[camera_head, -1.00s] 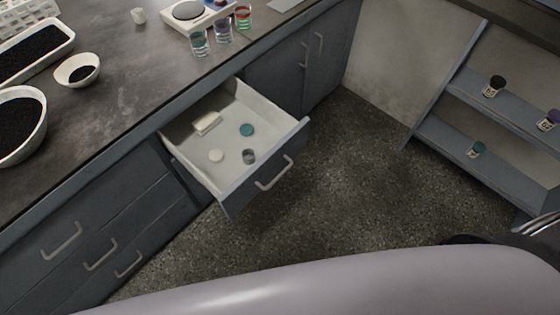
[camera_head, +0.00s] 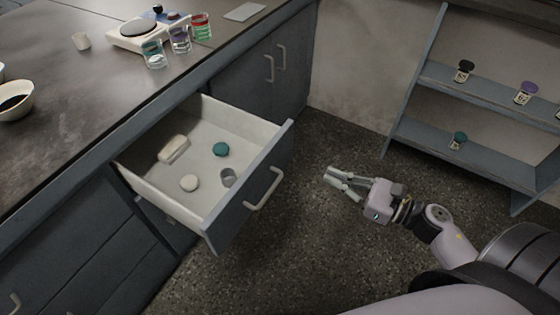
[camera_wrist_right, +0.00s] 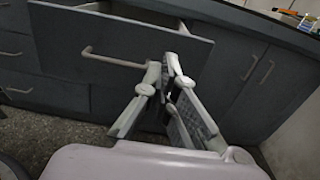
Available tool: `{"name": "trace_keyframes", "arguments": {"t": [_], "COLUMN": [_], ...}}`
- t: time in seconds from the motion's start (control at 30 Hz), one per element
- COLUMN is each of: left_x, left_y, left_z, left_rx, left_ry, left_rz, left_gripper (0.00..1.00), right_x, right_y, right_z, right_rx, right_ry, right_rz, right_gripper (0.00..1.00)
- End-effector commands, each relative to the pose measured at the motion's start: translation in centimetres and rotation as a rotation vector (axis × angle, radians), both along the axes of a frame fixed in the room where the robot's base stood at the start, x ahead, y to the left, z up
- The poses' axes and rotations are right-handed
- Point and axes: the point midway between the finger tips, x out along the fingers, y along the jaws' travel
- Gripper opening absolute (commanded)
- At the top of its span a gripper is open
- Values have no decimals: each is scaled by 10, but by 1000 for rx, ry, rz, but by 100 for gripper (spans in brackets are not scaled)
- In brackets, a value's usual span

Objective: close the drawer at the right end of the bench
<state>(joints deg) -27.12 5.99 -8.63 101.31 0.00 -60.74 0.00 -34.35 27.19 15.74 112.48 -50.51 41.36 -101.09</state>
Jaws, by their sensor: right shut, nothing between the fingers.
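The drawer (camera_head: 212,198) is pulled well out of the bench. Its grey front (camera_head: 250,188) carries a bar handle (camera_head: 265,189). Inside lie a pale block (camera_head: 174,149), a teal lid (camera_head: 221,149), a white lid (camera_head: 189,183) and a small grey cup (camera_head: 228,178). My right gripper (camera_head: 331,176) is shut and empty, over the floor to the right of the drawer front and apart from it. In the right wrist view the gripper (camera_wrist_right: 165,64) points towards the drawer front (camera_wrist_right: 120,40), with the handle (camera_wrist_right: 112,60) to the left of the fingertips. My left gripper is out of view.
The bench top (camera_head: 85,80) bears a scale (camera_head: 140,33), several glass jars and a bowl (camera_head: 15,101). A shelf unit (camera_head: 480,88) with small jars stands at the right. Clear floor (camera_head: 310,240) lies between drawer and shelf.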

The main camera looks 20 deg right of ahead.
Motion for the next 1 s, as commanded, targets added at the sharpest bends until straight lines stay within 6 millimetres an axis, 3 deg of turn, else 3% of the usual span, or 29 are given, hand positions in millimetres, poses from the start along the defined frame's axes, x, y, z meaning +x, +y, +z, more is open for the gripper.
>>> {"name": "trace_keyframes", "arguments": {"t": [0.17,0.6,0.8,1.0], "left_x": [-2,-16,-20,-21], "left_y": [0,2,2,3], "left_z": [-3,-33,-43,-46], "left_rx": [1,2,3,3], "left_ry": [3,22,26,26], "left_rz": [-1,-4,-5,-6], "left_gripper": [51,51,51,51], "right_x": [18,89,106,109], "right_y": [14,68,82,85], "right_z": [3,3,2,1], "right_rx": [1,3,3,4], "right_ry": [-6,-3,-1,1], "right_rz": [3,-2,-2,-2], "right_gripper": [0,0,0,0]}}
